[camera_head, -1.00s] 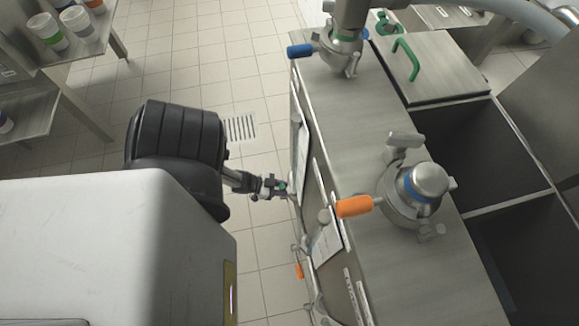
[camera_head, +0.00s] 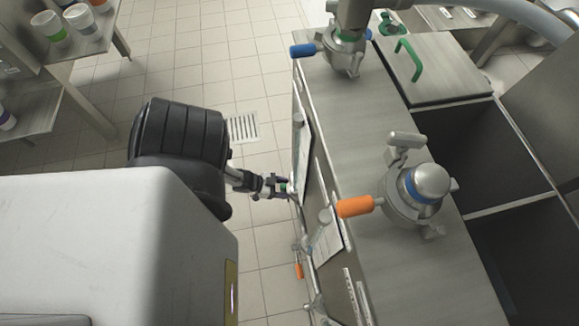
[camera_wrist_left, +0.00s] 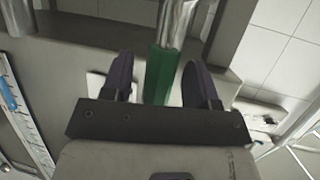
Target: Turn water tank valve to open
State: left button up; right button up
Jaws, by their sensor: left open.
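A green valve handle (camera_wrist_left: 160,75) hangs from a metal pipe in the left wrist view. It lies between the two dark fingers of my left gripper (camera_wrist_left: 159,72), with visible gaps at both sides. My left gripper is open around it. In the head view, the same gripper (camera_head: 281,187) is beside the near side wall of the steel tank (camera_head: 355,130), and a small patch of the green handle (camera_head: 284,187) shows at its fingers. The valve body is mostly hidden there. My right gripper is not in view.
A valve with an orange handle (camera_head: 356,206) and one with a blue handle (camera_head: 303,50) stand on the tank top. Another orange handle (camera_head: 299,270) sits low on the tank side. A shelf (camera_head: 60,60) with tubs stands at the far left. The tiled floor between is clear.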

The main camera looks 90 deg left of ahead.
pick_arm(q)
jog(key=d+p+v, duration=0.1)
jog(key=p+v, duration=0.3)
jog(key=v, duration=0.9)
jog(key=shift+s+a+r, duration=0.2)
jog(key=shift+s+a, duration=0.15)
jog(key=shift+a, duration=0.15)
